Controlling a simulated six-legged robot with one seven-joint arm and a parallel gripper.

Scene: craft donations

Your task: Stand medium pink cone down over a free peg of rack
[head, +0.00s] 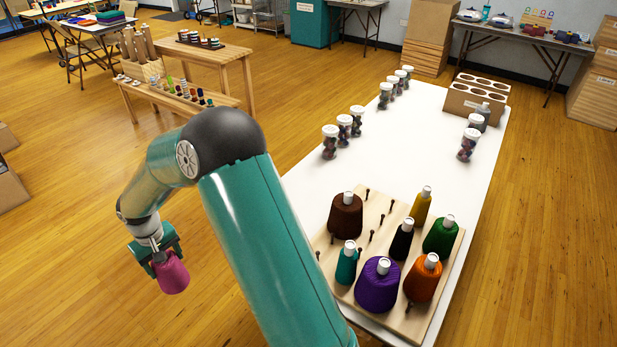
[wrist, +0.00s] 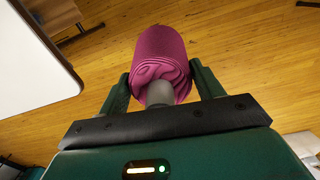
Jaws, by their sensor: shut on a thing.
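The medium pink cone (head: 172,275) hangs below my gripper (head: 154,258) at the lower left of the head view, out over the wooden floor and clear of the white table. In the wrist view the pink cone (wrist: 160,62) sits between the two green fingers of my gripper (wrist: 162,90), with its grey tip toward the palm. The gripper is shut on it. The wooden rack (head: 432,292) lies on the near end of the table. It bears brown, teal, purple, black, yellow, green and orange cones. Several bare dark pegs (head: 371,236) show among them, mostly toward its left and back.
The white table (head: 290,185) has jars (head: 330,142) in rows and a cardboard box with holes (head: 460,102) at its far end. A wooden bench with small items (head: 215,101) stands at the back left. My arm crosses in front of the table's left edge.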

